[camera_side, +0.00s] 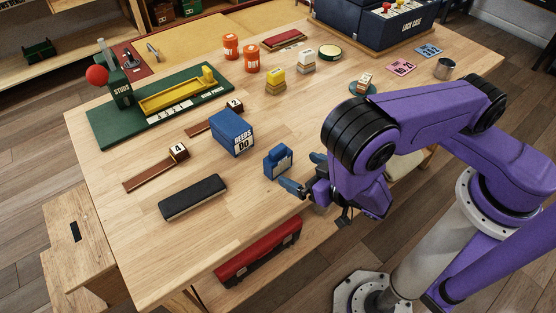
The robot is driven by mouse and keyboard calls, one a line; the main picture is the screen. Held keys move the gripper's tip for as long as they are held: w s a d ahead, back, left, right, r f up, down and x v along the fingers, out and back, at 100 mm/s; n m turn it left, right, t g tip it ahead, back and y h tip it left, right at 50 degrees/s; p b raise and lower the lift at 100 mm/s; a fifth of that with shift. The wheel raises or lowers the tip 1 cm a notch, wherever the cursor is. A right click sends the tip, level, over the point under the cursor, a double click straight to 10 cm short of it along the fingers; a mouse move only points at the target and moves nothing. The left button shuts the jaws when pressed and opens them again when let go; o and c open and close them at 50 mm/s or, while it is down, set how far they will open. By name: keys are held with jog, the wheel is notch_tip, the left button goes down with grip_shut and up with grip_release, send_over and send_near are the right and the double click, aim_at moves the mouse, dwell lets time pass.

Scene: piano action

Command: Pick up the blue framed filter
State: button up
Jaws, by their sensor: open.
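A small blue block-like piece (278,160) with a stepped top stands on the wooden table near its front edge. I cannot tell for sure whether it is the blue framed filter, and no frame or mesh is clear on it. My gripper (303,172) is open just to its right, low over the table edge. One finger is nearer the camera and the other farther back, with a gap between them. The fingers point toward the blue piece, and nothing shows held between them. I cannot tell whether a finger touches it.
A black block (193,197) lies at the front left. Wooden hammers (155,168), a green stand (160,105) and orange jars (252,58) are farther off. The table between the black block and the piece is clear.

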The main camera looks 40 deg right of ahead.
aim_at(282, 163)
jog(key=x, duration=0.9)
jog(key=shift+a+r, duration=0.2)
jog(key=shift+a, duration=0.05)
jog(key=shift+s, duration=0.1)
jog(key=c, duration=1)
